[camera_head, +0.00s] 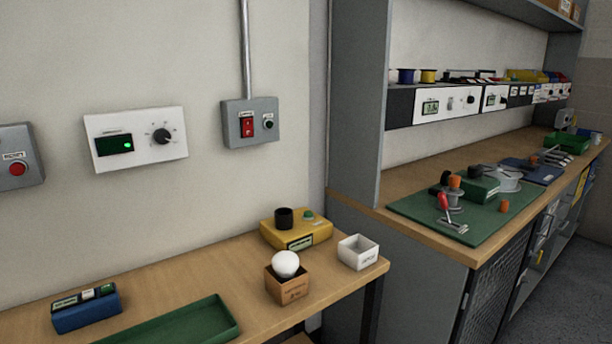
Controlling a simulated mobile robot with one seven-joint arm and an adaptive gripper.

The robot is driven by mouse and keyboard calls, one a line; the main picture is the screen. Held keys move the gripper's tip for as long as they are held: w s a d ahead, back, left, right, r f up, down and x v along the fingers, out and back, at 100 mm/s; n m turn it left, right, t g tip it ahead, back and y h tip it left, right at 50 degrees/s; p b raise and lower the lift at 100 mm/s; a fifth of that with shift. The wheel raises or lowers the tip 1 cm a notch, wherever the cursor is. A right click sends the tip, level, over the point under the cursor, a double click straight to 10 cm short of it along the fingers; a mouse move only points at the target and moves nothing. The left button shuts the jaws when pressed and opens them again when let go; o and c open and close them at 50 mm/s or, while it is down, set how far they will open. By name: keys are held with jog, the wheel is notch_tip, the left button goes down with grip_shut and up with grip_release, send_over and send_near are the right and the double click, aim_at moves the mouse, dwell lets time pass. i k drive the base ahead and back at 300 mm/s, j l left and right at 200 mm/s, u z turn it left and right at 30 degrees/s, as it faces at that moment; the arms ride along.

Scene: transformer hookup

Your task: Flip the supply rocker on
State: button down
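A grey switch box (232,138) is fixed to the wall near the middle of the head view, under a vertical conduit. It carries a red rocker (246,127) on its left side, with a small label above it. A round dark green button or lamp (268,123) sits to the right of the rocker. The rocker's tilt is too small to tell. My gripper is not in view.
A white panel (110,162) with a lit display and a knob, and a grey box with a red button (17,169), are on the wall at left. A grey shelf upright (357,90) stands right.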

aim_at(247, 124)
jog(key=u, duration=1.4)
jog(key=l+z, duration=0.45)
jog(key=i+j, duration=0.1)
jog(key=i, duration=0.9)
